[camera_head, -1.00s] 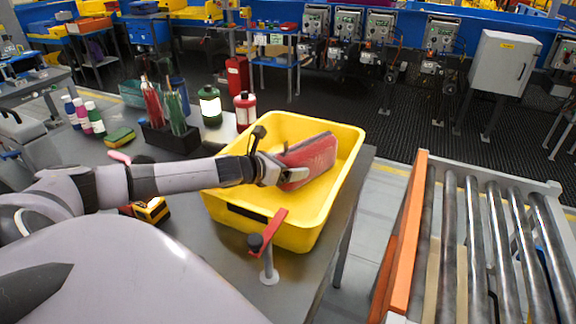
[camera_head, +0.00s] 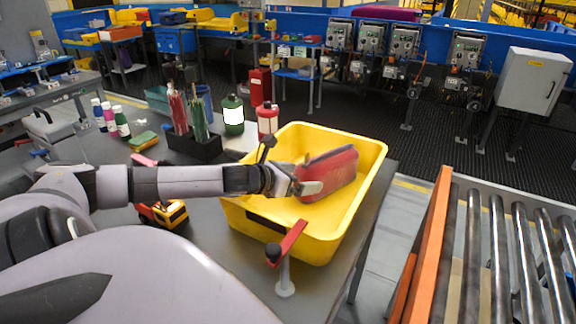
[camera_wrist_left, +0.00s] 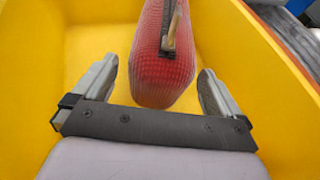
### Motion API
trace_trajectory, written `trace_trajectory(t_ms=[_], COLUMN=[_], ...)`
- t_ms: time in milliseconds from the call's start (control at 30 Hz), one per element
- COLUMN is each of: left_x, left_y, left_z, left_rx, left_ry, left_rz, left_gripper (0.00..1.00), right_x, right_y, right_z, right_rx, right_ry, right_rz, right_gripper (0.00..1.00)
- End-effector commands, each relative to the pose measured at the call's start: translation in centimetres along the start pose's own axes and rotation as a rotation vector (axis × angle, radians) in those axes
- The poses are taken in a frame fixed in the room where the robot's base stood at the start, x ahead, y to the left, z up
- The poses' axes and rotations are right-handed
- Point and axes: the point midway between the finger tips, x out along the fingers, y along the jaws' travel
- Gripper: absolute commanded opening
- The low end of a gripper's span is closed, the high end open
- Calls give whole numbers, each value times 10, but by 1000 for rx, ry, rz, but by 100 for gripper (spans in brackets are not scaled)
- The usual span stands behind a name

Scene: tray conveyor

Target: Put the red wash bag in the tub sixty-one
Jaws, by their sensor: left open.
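The red wash bag (camera_head: 330,173) is inside the yellow tub (camera_head: 372,165), which stands on the grey table. It also shows in the left wrist view (camera_wrist_left: 160,75), with a zip pull at its top. My left gripper (camera_head: 304,186) is over the tub at the near end of the bag. In the wrist view its fingers (camera_wrist_left: 156,88) are spread on either side of the bag's end, with yellow tub showing between each finger and the bag. No number on the tub can be read. My right gripper is not in view.
A red-handled clamp (camera_head: 288,243) stands at the tub's near side. Behind are a black holder (camera_head: 194,146), a green bottle (camera_head: 233,115) and a red bottle (camera_head: 267,119). A toy truck (camera_head: 163,213) is left of the tub. A roller conveyor (camera_head: 497,250) with an orange rail is at right.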

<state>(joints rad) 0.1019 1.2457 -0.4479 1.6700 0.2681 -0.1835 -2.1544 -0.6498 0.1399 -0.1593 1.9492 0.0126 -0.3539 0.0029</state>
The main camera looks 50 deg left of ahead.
Motion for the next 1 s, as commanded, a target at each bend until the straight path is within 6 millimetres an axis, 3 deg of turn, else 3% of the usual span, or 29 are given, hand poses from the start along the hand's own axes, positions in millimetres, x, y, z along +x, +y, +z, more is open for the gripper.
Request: trace_trajectory(t_ms=[600, 1000], left_x=[-35, -41], left_y=[-1, -1], left_z=[0, 1], left_rx=[2, 3], left_ry=[2, -1], left_rz=[-1, -2], left_gripper=[100, 100], right_x=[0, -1], right_y=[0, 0], right_z=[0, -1], right_rx=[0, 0], right_ry=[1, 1], right_rz=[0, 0], right_gripper=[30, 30])
